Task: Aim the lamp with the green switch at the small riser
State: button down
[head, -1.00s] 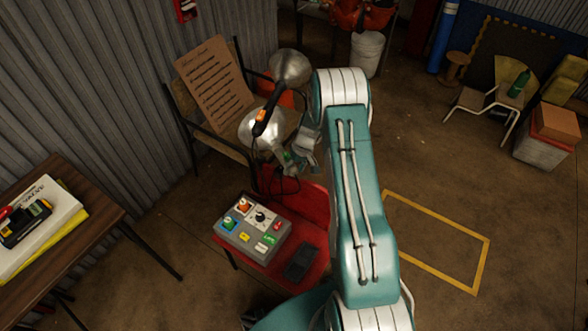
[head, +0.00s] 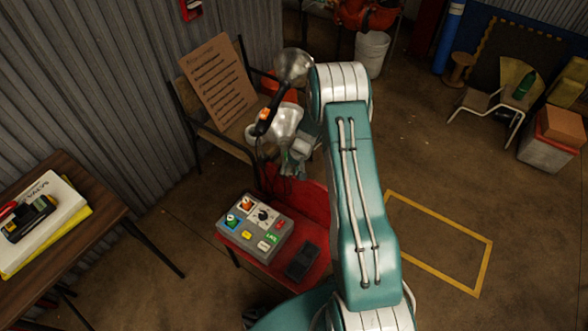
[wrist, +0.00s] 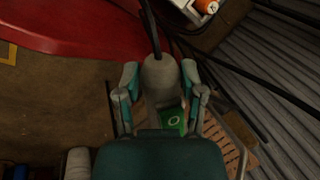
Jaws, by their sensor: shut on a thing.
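The lamp with the green switch has a silver shade (head: 285,121) in the head view, tilted towards the right. In the wrist view its green switch (wrist: 172,121) shows beside its grey rounded body (wrist: 160,77). My gripper (wrist: 160,80) is shut on this body, with a finger on each side. In the head view my gripper (head: 296,160) is just below the shade, partly hidden by my arm. A second lamp (head: 292,66) with an orange switch (head: 263,119) stands close behind. I cannot tell which thing is the small riser.
A red stand (head: 307,205) carries a grey control box (head: 254,228) and a dark pedal-like block (head: 302,260). A chair (head: 213,142) holding a cardboard sign (head: 217,82) stands behind. A wooden table (head: 100,215) is at left. The yellow-outlined floor at right is clear.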

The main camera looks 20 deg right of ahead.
jog(key=shift+a+f+m, duration=0.1)
jog(key=shift+a+m, duration=0.45)
jog(key=shift+m, duration=0.35)
jog(key=shift+c, duration=1)
grip_release()
jog(key=shift+w, duration=0.1)
jog(key=v, duration=1.2)
jog(key=shift+a, duration=0.1)
